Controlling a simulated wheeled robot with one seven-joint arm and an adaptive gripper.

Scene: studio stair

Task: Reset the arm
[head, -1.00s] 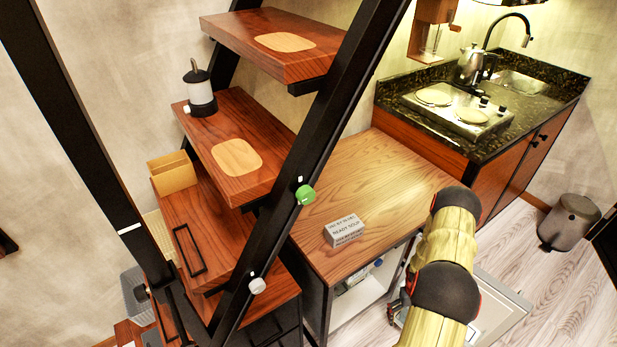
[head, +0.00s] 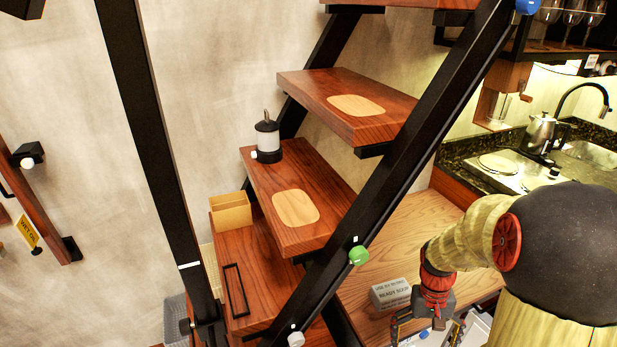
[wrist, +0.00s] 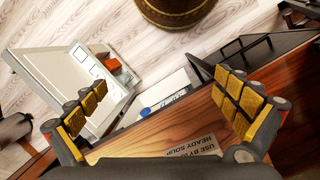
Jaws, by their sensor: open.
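My gripper (head: 427,332) hangs at the front right edge of the wooden counter (head: 405,240) in the head view, fingers pointing down. It is open, with nothing between its fingers. In the wrist view my gripper (wrist: 165,100) shows two yellow-padded fingers spread wide apart above the counter edge and floor. My arm comes in from the right, bent at the elbow. A grey block labelled "READY SOUP" (head: 390,294) sits on the counter just left of my gripper. Its lettered face also shows in the wrist view (wrist: 193,146), low between the fingers.
Black stair rails (head: 385,210) and wooden steps (head: 330,215) stand left of the arm. A lantern (head: 267,138) stands on a step and a tan box (head: 231,212) lower down. A sink counter (head: 480,150) with a kettle (head: 540,132) is behind the arm.

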